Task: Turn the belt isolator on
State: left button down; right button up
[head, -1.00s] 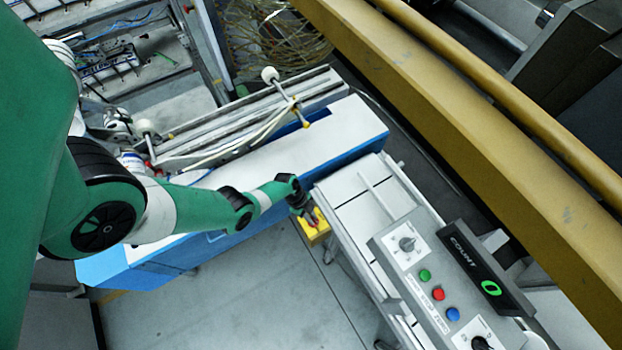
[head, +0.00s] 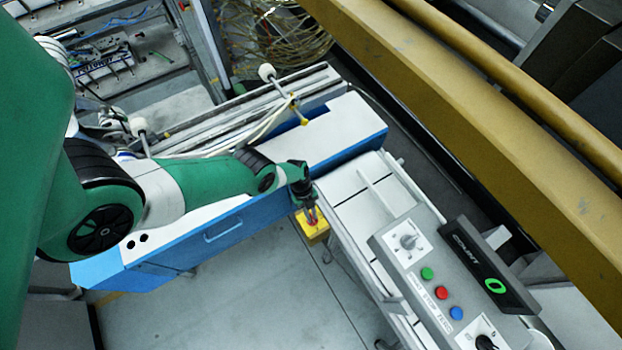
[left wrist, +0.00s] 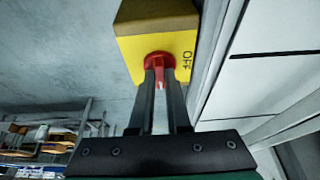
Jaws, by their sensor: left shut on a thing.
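The belt isolator is a yellow box (head: 314,232) with a red rotary knob, low beside the end of the white conveyor. In the left wrist view the yellow box (left wrist: 178,52) fills the upper middle, with part of a black label on its right side. The red knob (left wrist: 159,62) sits on its face. My left gripper (left wrist: 160,85) has its two dark fingers shut on the red knob, one on each side. In the head view the left gripper (head: 312,213) reaches down to the knob and partly hides it. My right gripper is not in view.
A blue and white machine (head: 230,228) lies just left of the box. The white conveyor (head: 352,192) and a grey control panel (head: 435,285) with coloured buttons and a COUNT display reading 0 are on the right. A thick yellow beam (head: 480,110) crosses the upper right.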

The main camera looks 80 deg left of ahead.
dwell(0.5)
pick_arm(q)
jog(key=c, duration=0.9)
grip_release()
jog(key=p+v, duration=0.9)
jog(key=v, duration=0.2)
jog(key=shift+a+r, duration=0.2)
jog(key=shift+r, duration=0.1)
